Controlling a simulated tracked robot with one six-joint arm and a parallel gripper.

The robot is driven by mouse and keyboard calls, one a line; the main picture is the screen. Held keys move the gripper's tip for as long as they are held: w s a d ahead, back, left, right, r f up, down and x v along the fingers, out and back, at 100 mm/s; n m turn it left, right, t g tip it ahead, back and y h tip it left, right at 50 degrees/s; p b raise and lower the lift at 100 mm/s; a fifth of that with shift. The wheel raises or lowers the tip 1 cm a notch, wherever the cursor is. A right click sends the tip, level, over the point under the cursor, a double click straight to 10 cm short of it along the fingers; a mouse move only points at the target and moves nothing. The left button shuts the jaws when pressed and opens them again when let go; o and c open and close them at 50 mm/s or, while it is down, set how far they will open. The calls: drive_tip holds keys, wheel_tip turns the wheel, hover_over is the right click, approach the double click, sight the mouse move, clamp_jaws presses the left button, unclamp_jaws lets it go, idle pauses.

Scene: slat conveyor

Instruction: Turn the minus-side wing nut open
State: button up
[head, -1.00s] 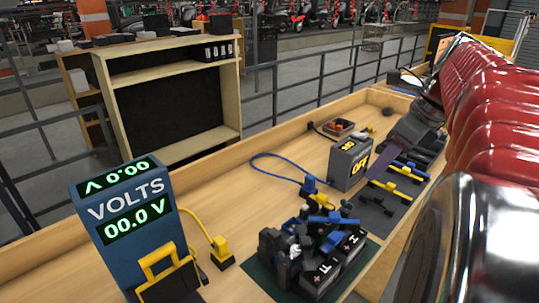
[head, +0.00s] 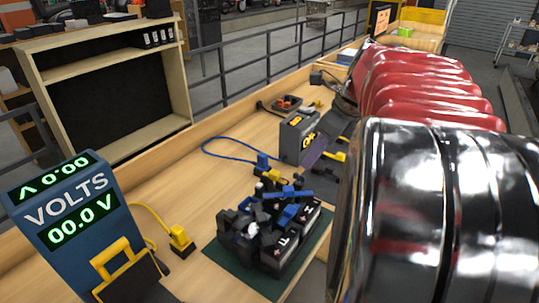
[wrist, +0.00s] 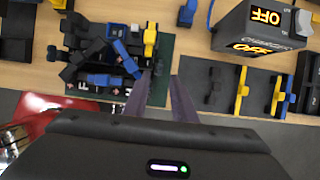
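A cluster of black battery blocks with black and blue fittings (head: 262,232) sits on a dark green mat (head: 230,262); it also shows in the wrist view (wrist: 90,50). A blue bar-shaped piece (wrist: 126,58) lies tilted at the cluster's right side in the wrist view. I cannot tell which fitting is the minus-side wing nut. My gripper (wrist: 163,82) is open and empty, its two purple-grey fingers apart, just right of the cluster.
A blue volts meter (head: 75,215) reading 00.0 stands at the left, with a yellow plug (head: 180,238) on a cord. A grey box (head: 297,138) reads OFF. A dark rack with yellow and blue tools (wrist: 240,88) lies right of my gripper.

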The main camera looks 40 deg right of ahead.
sight(300, 175)
drive_tip(key=x, duration=0.6)
drive_tip(key=shift+w+f, duration=0.1)
drive_tip(key=shift+f, duration=0.3)
clamp_jaws()
